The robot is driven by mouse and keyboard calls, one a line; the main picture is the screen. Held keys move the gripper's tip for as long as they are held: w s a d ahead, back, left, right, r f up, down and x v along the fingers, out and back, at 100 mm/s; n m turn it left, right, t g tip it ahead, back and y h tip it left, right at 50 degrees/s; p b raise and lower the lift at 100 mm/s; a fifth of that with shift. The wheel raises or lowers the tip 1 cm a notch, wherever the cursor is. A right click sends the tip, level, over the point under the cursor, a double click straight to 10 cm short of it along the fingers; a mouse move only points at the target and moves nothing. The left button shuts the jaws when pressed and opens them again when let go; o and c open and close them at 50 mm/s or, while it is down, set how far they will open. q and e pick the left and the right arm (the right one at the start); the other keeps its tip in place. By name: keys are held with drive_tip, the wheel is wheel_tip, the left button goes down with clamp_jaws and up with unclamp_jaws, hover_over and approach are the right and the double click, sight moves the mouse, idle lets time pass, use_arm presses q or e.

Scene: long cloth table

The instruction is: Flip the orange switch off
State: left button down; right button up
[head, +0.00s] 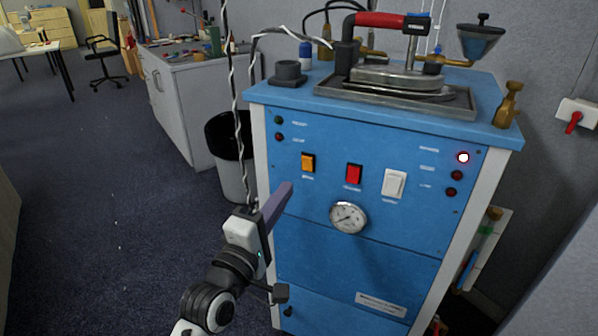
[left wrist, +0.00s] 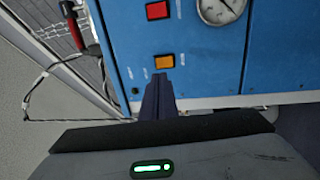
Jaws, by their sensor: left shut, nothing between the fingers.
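The orange switch (head: 308,162) is on the left of the blue machine's front panel, with a red switch (head: 354,174) and a white switch (head: 395,183) to its right. My left gripper (head: 284,192) is shut and empty, its fingers pointing up toward the panel a little below and left of the orange switch in the head view. In the left wrist view the orange switch (left wrist: 164,61) sits just beyond the fingertips (left wrist: 160,78). I cannot tell whether they touch it, nor which way the switch is tipped. My right gripper is not in view.
The blue machine (head: 400,240) carries a round gauge (head: 348,217), indicator lights and a metal press with a red handle (head: 380,20) on top. Twisted cables (head: 236,110) hang near my left arm. Open carpet lies at the left.

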sight(305, 161)
use_arm(q)
drive_tip(key=x, duration=0.6)
drive_tip(key=shift+w+d+r+b, duration=0.1)
drive_tip(key=shift+w+d+b, duration=0.1)
drive_tip(key=shift+w+b, duration=0.1)
drive_tip(key=shift+x, duration=0.8)
